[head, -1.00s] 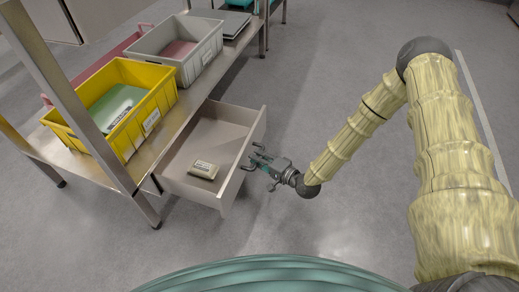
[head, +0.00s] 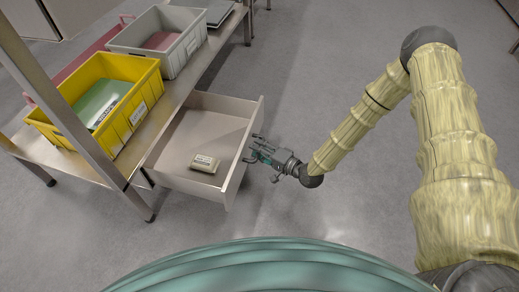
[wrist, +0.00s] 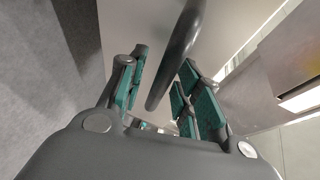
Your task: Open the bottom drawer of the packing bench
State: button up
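The bottom drawer (head: 165,178) of the packing bench (head: 165,122) is pulled well out, showing its grey inside. A small beige packet (head: 205,163) lies in it. My gripper (head: 254,150) is at the outer side of the drawer front, at its handle. In the wrist view, the dark handle bar (wrist: 182,45) runs between the green-padded fingers of my gripper (wrist: 160,88). The exact contact with the pads is partly hidden.
A yellow bin (head: 140,118) and a grey bin (head: 193,42) stand on the shelf above the drawer. Metal bench legs (head: 140,202) reach the floor beside it. The grey floor (head: 320,60) in front of the drawer is clear.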

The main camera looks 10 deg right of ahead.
jog(key=v, duration=1.2)
dwell(0.3)
dwell(0.3)
jog(key=s+a+f+n+g+h+p, duration=0.2)
jog(key=s+f+g+h, duration=0.15)
jog(key=s, duration=0.35)
jog(key=s+a+f+n+g+h+p, duration=0.1)
jog(key=s+f+n+g+h+p, duration=0.2)
jog(key=s, duration=0.4)
jog(key=s+d+r+n+g+h+p, duration=0.1)
jog(key=s+d+r+n+g+h, duration=0.15)
jog(key=s, duration=0.45)
jog(key=s+d+r+n+g+h+p, duration=0.1)
jog(key=s+d+g+p, duration=0.2)
jog(key=s, duration=0.5)
notch_tip(320, 180, up, 38)
jog(key=p, duration=3.6)
jog(key=shift+d, duration=0.2)
